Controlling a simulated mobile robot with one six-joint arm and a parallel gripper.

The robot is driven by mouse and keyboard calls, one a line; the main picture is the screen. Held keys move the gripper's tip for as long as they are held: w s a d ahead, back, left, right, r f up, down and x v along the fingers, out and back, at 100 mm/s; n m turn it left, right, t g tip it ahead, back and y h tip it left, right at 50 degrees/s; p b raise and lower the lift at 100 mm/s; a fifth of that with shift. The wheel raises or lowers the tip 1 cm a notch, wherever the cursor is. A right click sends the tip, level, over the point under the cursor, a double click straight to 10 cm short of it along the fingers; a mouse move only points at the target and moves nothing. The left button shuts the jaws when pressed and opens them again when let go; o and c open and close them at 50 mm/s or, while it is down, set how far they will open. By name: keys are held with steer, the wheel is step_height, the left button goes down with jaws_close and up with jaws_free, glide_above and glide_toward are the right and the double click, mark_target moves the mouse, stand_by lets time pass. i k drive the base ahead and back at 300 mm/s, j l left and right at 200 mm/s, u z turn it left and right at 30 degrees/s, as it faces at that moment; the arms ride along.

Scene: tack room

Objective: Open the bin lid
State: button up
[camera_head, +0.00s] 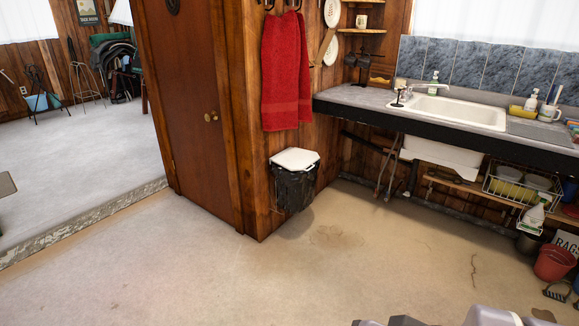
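The bin (293,190) stands against the wood-panelled wall, below a red towel, and has a black bag or body. Its white lid (294,159) lies flat across the top and appears closed. The lower part of the bin sits close to the wall, above the floor, with a shadow beneath. Grey parts of my own arm show at the bottom right edge. My gripper's fingers are not in view.
The red towel (286,75) hangs just above the bin. A wooden door (192,100) is to its left. The counter (365,96) with a white sink (455,110) runs to the right. A red bucket (553,263) stands at far right. The floor before the bin is clear.

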mark_target(296, 158)
steer(key=i+l+z, duration=0.1)
steer(key=i, duration=0.75)
steer(key=i+z, duration=0.15)
steer(key=i, duration=0.7)
steer(key=i+z, duration=0.1)
steer(key=i, duration=0.75)
steer(key=i+j+z, duration=0.15)
steer(key=i, duration=0.7)
